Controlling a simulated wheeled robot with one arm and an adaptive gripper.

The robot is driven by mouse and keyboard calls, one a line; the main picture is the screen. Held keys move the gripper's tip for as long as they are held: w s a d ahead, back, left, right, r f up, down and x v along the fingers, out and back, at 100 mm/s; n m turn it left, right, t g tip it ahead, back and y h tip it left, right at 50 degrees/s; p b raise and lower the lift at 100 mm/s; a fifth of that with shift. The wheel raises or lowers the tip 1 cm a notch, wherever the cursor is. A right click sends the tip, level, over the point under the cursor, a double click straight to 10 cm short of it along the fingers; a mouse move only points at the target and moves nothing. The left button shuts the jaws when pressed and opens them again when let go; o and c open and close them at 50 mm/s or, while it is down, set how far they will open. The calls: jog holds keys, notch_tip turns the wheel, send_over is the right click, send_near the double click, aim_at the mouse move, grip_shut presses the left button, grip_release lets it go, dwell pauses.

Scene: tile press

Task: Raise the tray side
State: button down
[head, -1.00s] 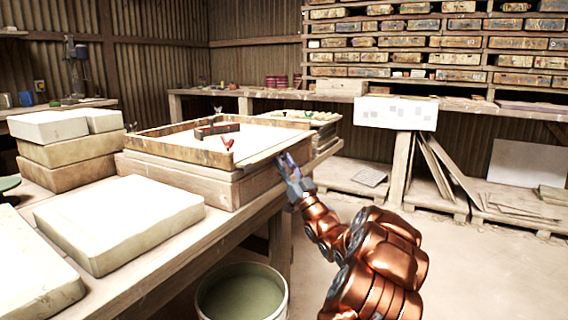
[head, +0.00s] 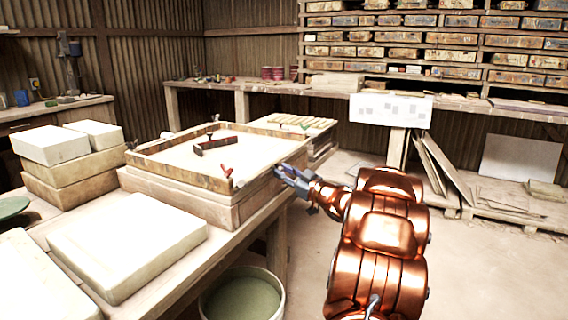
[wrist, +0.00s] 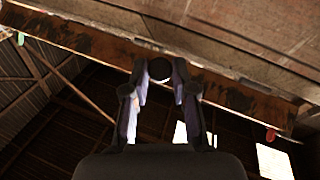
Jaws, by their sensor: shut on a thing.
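The tray (head: 150,162) is a shallow, rust-brown walled frame with a pale floor, standing on a thick wooden base (head: 178,197) on the bench. My gripper (head: 287,173) is at the tray's right side in the head view, its fingers closed on the edge of that side. In the wrist view my gripper (wrist: 161,72) has its fingertips against the tray's brown wall (wrist: 80,40), which runs slanting across the picture. The exact finger contact is partly hidden. Whether the tray is tilted is hard to tell. A dark red-ended bar (head: 216,144) and a red clip-like piece (head: 227,172) lie in the tray.
White slabs (head: 125,240) lie on the bench in front, and stacked blocks (head: 68,160) stand left. A bucket (head: 242,297) is on the floor below. Leaning boards (head: 435,165) and a pallet stand to the right. The floor at lower right is open.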

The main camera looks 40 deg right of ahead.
aim_at(277, 160)
jog(key=r+g+p, duration=0.1)
jog(key=g+p, duration=0.2)
jog(key=p, duration=0.7)
jog(key=w+r+n+g+p, duration=0.1)
jog(key=r+g+p, duration=0.1)
jog(key=p, duration=0.8)
jog(key=r+n+g+h+p, duration=0.1)
jog(key=r+g+p, duration=0.1)
jog(key=p, duration=0.8)
jog(key=shift+w+a+g, duration=0.25)
jog(key=shift+w+g, duration=0.05)
jog(key=shift+g, duration=0.6)
jog(key=shift+w+f+g+p, duration=0.2)
jog(key=shift+g+p, duration=0.2)
jog(key=shift+p, duration=1.1)
jog(key=c, duration=1.2)
grip_release()
jog(key=shift+a, duration=0.1)
jog(key=shift+s, duration=0.15)
